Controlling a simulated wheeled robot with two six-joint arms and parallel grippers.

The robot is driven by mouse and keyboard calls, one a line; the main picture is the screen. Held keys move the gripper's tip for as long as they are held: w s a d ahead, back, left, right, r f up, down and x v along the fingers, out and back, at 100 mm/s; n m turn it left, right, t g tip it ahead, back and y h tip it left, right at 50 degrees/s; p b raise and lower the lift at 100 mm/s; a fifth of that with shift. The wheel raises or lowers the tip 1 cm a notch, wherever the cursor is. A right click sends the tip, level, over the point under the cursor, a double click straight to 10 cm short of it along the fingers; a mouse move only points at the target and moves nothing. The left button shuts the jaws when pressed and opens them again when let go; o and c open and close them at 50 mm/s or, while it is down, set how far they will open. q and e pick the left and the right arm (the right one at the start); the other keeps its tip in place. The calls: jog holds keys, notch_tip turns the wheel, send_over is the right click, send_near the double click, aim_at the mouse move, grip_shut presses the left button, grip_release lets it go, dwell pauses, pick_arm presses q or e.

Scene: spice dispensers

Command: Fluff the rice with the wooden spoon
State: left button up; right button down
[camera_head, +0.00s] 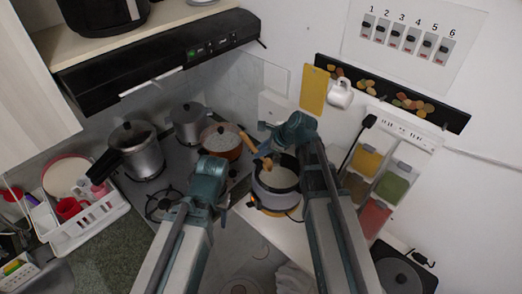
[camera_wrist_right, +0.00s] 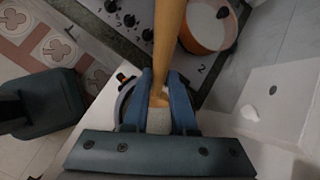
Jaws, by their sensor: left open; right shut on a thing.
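A wooden spoon (camera_head: 248,143) is held in my right gripper (camera_head: 267,138), which is shut on it. In the right wrist view the spoon (camera_wrist_right: 168,40) runs between the fingers (camera_wrist_right: 158,98), and its lower end lies over white contents. The rice cooker (camera_head: 261,200) stands below the right gripper with pale rice (camera_head: 280,179) inside; my right arm covers part of it. I cannot tell how deep the spoon reaches. My left gripper (camera_head: 222,214) is open and empty, left of the cooker and apart from it.
Two metal pots (camera_head: 140,158) (camera_head: 190,122) stand further left. A dish rack (camera_head: 98,222) is at far left. Spice dispensers (camera_head: 392,187) hang on the right wall.

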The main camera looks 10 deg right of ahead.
pick_arm(q)
notch_tip(320, 180, up, 5)
jog(key=p, duration=0.4)
pick_arm(e)
notch_tip(320, 180, up, 5)
jog(key=shift+f, duration=0.1)
pick_arm(q)
jog(key=shift+f, duration=0.1)
jog(key=shift+s, duration=0.1)
pick_arm(e)
jog(key=shift+s, duration=0.1)
